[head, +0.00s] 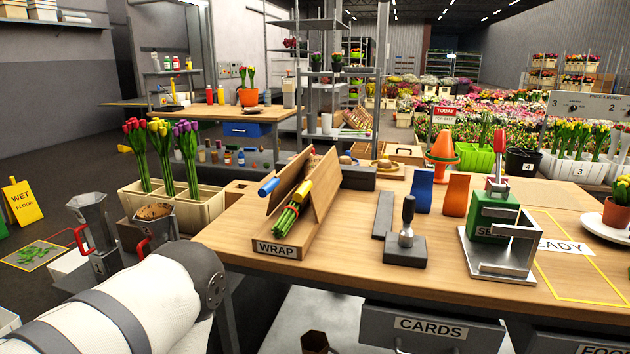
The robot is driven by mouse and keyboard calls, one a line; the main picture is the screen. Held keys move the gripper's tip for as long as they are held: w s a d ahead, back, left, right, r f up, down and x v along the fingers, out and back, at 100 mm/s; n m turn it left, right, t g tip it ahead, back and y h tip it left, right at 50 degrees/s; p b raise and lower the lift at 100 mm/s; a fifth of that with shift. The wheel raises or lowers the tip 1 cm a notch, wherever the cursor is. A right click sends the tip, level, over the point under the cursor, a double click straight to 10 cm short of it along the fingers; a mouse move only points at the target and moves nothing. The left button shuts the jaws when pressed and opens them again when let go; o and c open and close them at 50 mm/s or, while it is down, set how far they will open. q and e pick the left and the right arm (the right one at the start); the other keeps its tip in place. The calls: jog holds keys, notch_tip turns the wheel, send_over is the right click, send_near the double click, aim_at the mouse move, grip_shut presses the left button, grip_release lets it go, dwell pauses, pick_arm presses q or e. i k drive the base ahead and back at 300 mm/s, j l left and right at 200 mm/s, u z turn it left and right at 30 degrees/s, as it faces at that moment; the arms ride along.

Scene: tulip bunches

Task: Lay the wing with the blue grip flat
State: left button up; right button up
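The wooden wrap stand (262,240), labelled WRAP, is on the near left part of the workbench. The wing with the blue grip (289,180) is its left wing and stands raised at a slant. Its blue grip (268,187) is at the near outer edge. The right wing (325,188) is also raised, with a yellow grip (304,190) near its top edge. A bunch of green stems (287,219) lies between the wings, its far part hidden. A white link of my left arm (140,305) crosses the lower left. Neither gripper is in view.
Grey pots with red handles (92,222) stand at the left. A grey stamp (407,240) and a green sealing device (492,220) are to the right. Bare wood (345,235) lies between stand and stamp.

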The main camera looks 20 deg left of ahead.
aim_at(280, 186)
jog(key=j+z, duration=0.1)
jog(key=j, duration=0.4)
jog(key=k+j+z, duration=0.1)
jog(key=j, duration=0.35)
jog(key=k+j, duration=0.1)
jog(key=j, duration=0.35)
jog(key=j+z, duration=0.15)
jog(key=j, duration=0.35)
jog(key=k+j+z, duration=0.1)
jog(key=j, duration=0.35)
jog(key=l+u, duration=0.35)
jog(key=l, duration=0.35)
jog(key=l+u, duration=0.3)
jog(key=l, duration=0.4)
jog(key=k+l+u, duration=0.15)
jog(key=l+u, duration=0.2)
jog(key=l, duration=0.3)
